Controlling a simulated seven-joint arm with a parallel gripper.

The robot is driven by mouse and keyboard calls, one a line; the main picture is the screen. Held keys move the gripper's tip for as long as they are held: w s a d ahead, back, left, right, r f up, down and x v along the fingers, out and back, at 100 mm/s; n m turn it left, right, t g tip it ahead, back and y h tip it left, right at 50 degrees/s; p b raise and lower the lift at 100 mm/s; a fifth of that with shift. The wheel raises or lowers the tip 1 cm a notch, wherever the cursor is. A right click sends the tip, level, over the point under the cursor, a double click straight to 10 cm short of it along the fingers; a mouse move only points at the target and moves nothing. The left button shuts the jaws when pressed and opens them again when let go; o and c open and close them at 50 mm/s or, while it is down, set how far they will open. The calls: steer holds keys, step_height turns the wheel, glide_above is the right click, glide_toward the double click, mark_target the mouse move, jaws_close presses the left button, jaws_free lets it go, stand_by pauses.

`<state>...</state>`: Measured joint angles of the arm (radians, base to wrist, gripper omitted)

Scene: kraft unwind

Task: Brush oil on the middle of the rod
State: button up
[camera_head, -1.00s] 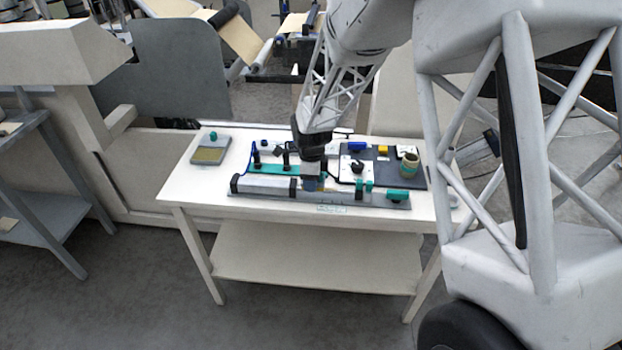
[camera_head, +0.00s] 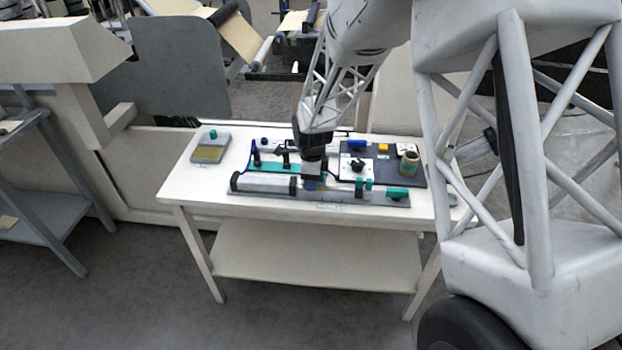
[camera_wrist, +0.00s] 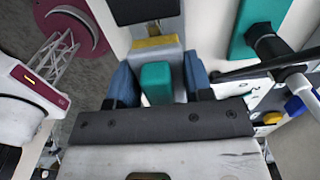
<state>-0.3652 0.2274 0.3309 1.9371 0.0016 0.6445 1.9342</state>
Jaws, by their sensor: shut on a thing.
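My gripper (camera_head: 313,183) points down over the front fixture on the white table. In the wrist view its two blue fingers (camera_wrist: 158,72) stand on either side of a teal block, which looks like the brush handle (camera_wrist: 156,84), and they are shut on it. A grey part with a yellowish strip (camera_wrist: 155,43) shows just beyond the handle; I cannot tell whether it is bristles. In the head view a grey cylinder with black ends (camera_head: 265,185) lies along the fixture, left of my gripper. The rod is not clearly visible; the gripper hides that stretch.
A dark board (camera_head: 385,174) with a blue piece (camera_head: 357,144) and a yellow piece (camera_head: 383,148) lies behind and right of my gripper. A teal base with black posts (camera_head: 270,168) is at the left. A grey tray (camera_head: 210,149) is at the far left. The table's front strip is clear.

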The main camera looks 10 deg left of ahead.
mark_target(325, 180)
steer(key=shift+d+r, duration=0.1)
steer(key=shift+d, duration=1)
steer(key=shift+d, duration=0.2)
steer(key=shift+d, duration=1.05)
steer(key=shift+d, duration=0.1)
steer(key=shift+d+f, duration=0.25)
steer(key=shift+d, duration=0.95)
steer(key=shift+r, duration=3.1)
